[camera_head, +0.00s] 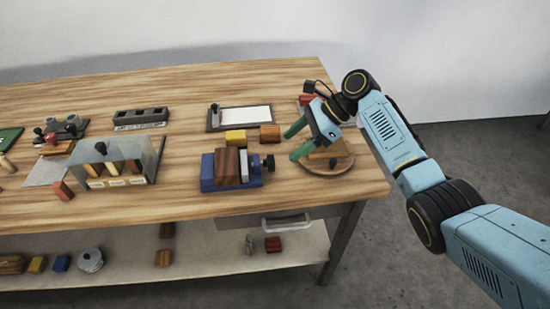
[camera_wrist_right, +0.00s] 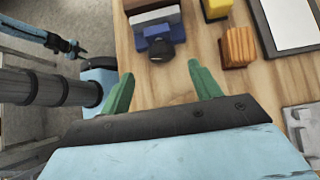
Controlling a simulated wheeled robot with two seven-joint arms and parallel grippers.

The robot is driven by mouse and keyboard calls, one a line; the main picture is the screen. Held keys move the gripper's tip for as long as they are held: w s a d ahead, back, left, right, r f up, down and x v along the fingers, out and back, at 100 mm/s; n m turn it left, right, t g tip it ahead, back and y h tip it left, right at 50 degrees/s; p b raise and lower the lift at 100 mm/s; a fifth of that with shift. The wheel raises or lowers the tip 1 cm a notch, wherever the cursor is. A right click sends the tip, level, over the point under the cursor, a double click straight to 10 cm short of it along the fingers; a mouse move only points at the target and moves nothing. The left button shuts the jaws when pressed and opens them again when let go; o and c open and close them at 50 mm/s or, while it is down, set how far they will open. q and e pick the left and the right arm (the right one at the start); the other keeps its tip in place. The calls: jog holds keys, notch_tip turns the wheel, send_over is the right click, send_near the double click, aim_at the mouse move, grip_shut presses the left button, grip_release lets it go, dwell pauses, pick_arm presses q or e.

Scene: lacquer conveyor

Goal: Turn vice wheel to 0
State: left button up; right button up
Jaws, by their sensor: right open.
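The blue vice (camera_head: 212,184) stands near the table's front edge, with brown wooden blocks (camera_head: 227,166) at its jaws. Its dark vice wheel (camera_head: 268,162) is on the right side; any marks on it are too small to read. In the right wrist view the wheel (camera_wrist_right: 160,50) shows just beyond the fingertips, in front of the vice body (camera_wrist_right: 158,31). My right gripper (camera_head: 290,146) is open and empty, its green fingers to the right of the wheel and pointing at it, apart from it. My left gripper (camera_wrist_right: 74,47) shows small in the right wrist view.
A yellow block (camera_head: 235,137) and a wooden block (camera_head: 269,133) stand behind the vice. A round wooden plate (camera_head: 338,166) lies below my right gripper. A glass-sided box (camera_head: 145,157) is left of the vice, with bare tabletop between.

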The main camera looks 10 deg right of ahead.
aim_at(262, 164)
jog(key=b+x, duration=0.1)
jog(key=x, duration=0.5)
jog(key=shift+f, duration=0.2)
jog(key=shift+w+a+f, duration=0.1)
jog(key=shift+a+f, duration=0.25)
jog(key=shift+a, duration=0.15)
pick_arm(q)
jog(key=shift+w+a+f, duration=0.75)
jog(key=shift+w+a, duration=0.25)
